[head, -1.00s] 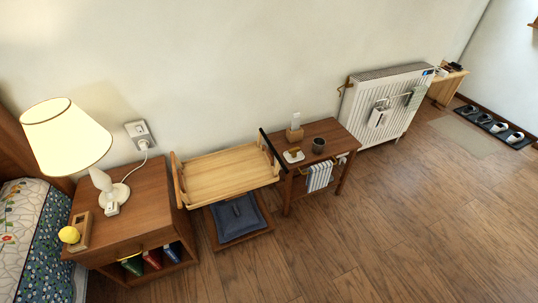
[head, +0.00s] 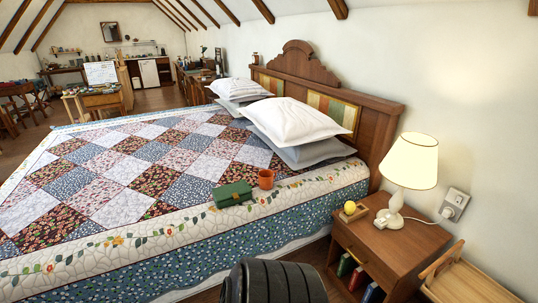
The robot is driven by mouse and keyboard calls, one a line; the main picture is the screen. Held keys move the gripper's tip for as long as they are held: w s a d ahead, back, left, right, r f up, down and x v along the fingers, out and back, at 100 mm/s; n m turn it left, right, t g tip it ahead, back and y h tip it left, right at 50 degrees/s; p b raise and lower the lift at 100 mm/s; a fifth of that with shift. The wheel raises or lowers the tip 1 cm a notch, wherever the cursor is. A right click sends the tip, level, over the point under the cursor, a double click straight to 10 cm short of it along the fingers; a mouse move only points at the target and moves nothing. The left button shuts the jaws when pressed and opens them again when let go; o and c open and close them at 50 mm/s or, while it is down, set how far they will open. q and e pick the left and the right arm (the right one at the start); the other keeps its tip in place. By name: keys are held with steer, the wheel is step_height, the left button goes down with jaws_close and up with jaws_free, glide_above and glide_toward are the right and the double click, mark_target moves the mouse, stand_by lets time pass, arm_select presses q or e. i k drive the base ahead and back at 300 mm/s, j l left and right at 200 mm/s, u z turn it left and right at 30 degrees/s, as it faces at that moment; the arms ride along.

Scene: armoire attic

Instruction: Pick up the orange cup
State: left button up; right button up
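The orange cup (head: 266,179) stands upright on the patchwork quilt, close to the bed's near edge. A green box or case (head: 233,194) lies just to its left, very near it; I cannot tell if they touch. Neither of my grippers is in view. A dark ridged part at the bottom middle looks like part of my own arm.
The large bed (head: 150,262) fills the left and middle, with pillows (head: 293,120) by the wooden headboard (head: 378,135). A nightstand (head: 425,238) with a lit lamp (head: 411,160) and a yellow ball (head: 350,207) stands right. A narrow floor strip shows between bed and nightstand.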

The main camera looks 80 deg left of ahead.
mark_target(269, 178)
steer(key=l+u, duration=0.15)
steer(key=u, duration=2.6)
